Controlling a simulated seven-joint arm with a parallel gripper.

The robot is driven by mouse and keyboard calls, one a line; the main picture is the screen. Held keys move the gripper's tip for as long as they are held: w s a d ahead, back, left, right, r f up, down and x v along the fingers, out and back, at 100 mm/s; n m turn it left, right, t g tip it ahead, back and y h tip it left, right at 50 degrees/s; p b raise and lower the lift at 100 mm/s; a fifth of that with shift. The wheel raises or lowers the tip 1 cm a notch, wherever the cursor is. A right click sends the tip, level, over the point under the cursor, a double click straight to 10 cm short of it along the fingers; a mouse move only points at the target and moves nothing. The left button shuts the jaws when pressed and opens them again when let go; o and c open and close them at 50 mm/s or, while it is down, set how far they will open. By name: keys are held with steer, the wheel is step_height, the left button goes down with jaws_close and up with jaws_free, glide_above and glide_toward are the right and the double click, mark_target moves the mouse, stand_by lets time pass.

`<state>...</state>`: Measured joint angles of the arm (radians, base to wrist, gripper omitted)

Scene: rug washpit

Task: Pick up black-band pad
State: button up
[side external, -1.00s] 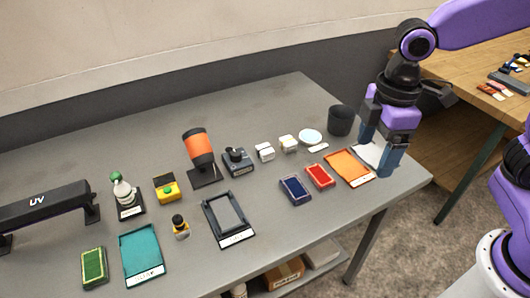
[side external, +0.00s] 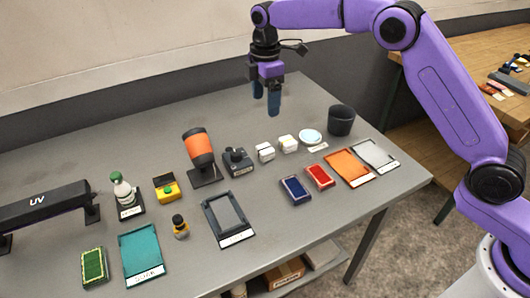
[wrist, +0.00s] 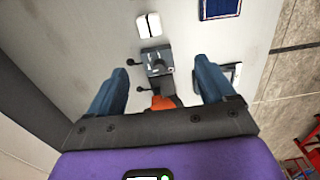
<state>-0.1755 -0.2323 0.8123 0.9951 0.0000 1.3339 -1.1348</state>
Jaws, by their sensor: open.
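Two small white blocks stand near the middle of the grey table in the side view. The left one (side external: 265,152) seems to carry a dark band and may be the black-band pad; the right one (side external: 288,144) looks cream-topped. A white block with a dark line across it also shows in the wrist view (wrist: 148,25); I cannot tell for certain which block it is. My gripper (side external: 266,100) is open and empty, fingers down, well above the table and behind the blocks. In the wrist view my gripper (wrist: 161,68) has its fingers spread.
A black device (side external: 237,161) and an orange-and-black stand (side external: 199,148) are left of the blocks. A white round dish (side external: 310,136) and dark cup (side external: 341,120) are right. Blue (side external: 295,189) and red (side external: 319,177) pads lie in front. The table's back is clear.

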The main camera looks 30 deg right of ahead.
mark_target(265, 148)
steer(key=f, duration=0.6)
steer(key=w+f, duration=0.1)
steer(key=f, duration=0.5)
steer(key=w+d+f, duration=0.1)
steer(key=f, duration=0.5)
steer(key=shift+w+f, duration=0.1)
steer(key=shift+f, duration=0.15)
steer(key=shift+c, duration=0.3)
steer(key=c, duration=1.1)
